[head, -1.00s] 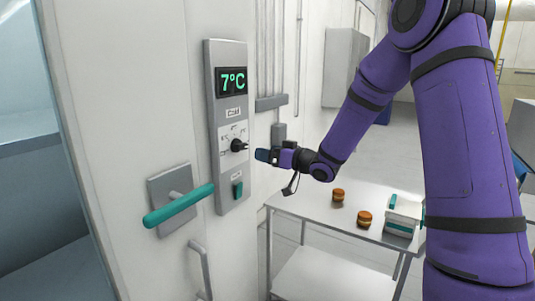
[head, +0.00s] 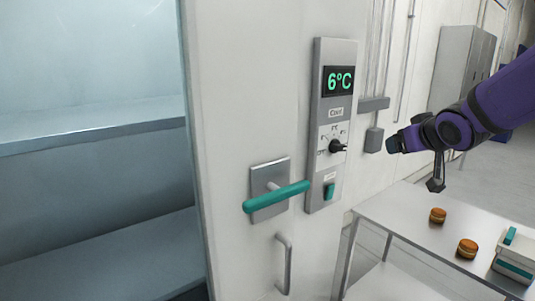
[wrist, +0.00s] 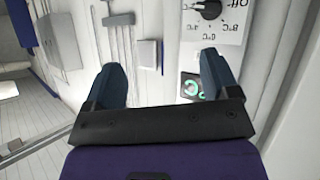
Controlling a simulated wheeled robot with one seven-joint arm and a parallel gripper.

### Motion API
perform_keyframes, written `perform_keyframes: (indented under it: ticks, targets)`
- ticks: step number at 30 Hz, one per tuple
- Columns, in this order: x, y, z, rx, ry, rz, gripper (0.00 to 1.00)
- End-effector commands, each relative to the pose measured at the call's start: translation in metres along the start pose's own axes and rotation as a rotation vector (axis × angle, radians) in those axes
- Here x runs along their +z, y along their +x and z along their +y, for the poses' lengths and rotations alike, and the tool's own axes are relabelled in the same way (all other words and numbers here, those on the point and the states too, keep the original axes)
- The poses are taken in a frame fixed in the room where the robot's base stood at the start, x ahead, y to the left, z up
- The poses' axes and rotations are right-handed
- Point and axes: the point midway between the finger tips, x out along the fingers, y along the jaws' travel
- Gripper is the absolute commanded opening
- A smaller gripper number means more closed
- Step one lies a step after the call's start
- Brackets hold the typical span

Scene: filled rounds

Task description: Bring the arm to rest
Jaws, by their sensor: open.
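My gripper (head: 392,145) hangs in the air to the right of the control panel (head: 327,110), apart from its black knob (head: 338,146). In the wrist view my gripper (wrist: 165,78) shows two blue fingers spread wide with nothing between them. The knob (wrist: 209,9) shows there at the top, beyond the fingertips, on a dial marked "Off" and °C values. The panel display (head: 339,81) reads 6°C. My purple arm reaches in from the right.
A teal door handle (head: 277,196) sticks out left of the panel. A steel table (head: 400,215) at lower right holds two round brown-orange pieces (head: 438,215) (head: 467,248) and a white-and-teal box (head: 515,258). Empty shelves (head: 90,125) show at left.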

Motion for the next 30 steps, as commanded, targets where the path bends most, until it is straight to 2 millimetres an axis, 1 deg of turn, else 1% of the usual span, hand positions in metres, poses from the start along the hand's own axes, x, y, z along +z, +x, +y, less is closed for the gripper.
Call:
perform_keyframes:
  ticks: [1,5,6,8,9,15,18,21,24,30]
  targets:
    - [0.002,-0.019,0.000,0.025,0.004,-0.030,0.81]
    - [0.020,-0.064,0.001,0.075,0.030,-0.139,0.81]
    - [0.027,-0.078,0.000,0.084,0.039,-0.174,0.81]
    - [0.038,-0.099,-0.002,0.091,0.055,-0.226,0.81]
    - [0.046,-0.113,-0.004,0.092,0.067,-0.262,0.81]
    - [0.089,-0.182,-0.020,0.047,0.119,-0.436,0.81]
    - [0.109,-0.209,-0.030,0.005,0.137,-0.508,0.81]
    - [0.123,-0.229,-0.037,-0.033,0.148,-0.560,0.81]
    - [0.132,-0.240,-0.042,-0.058,0.154,-0.592,0.81]
    - [0.136,-0.245,-0.044,-0.070,0.155,-0.608,0.81]
